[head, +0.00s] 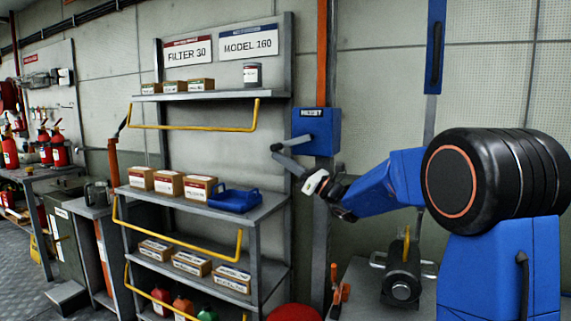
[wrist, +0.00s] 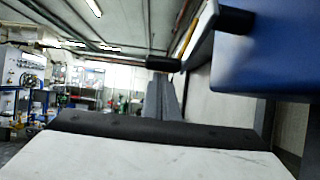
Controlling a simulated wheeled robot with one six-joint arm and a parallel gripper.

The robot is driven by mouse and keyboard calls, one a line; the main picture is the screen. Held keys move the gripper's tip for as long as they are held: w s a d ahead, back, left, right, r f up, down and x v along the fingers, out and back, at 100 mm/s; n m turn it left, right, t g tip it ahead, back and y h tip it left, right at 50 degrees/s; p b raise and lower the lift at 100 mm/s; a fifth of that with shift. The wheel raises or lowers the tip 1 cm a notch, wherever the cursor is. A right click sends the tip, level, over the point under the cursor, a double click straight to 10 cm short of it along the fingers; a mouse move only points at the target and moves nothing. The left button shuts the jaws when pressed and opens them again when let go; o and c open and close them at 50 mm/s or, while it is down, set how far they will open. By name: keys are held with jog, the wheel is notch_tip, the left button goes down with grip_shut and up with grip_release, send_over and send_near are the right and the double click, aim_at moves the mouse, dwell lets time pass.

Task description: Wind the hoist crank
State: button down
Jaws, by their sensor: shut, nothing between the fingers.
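The hoist is a blue box (head: 318,130) on an orange and grey post against the wall.
A shelf rack (head: 272,215) with boxes and a blue tray (head: 234,200) stands close to the left, with yellow rails (head: 195,127) in front. Below my arm is a bench with a dark motor-like cylinder (head: 402,275) and an orange-handled tool (head: 335,288).

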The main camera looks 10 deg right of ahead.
jog(key=shift+w+a+r, duration=0.1)
jog(key=shift+r, duration=0.35)
jog(key=shift+f, duration=0.1)
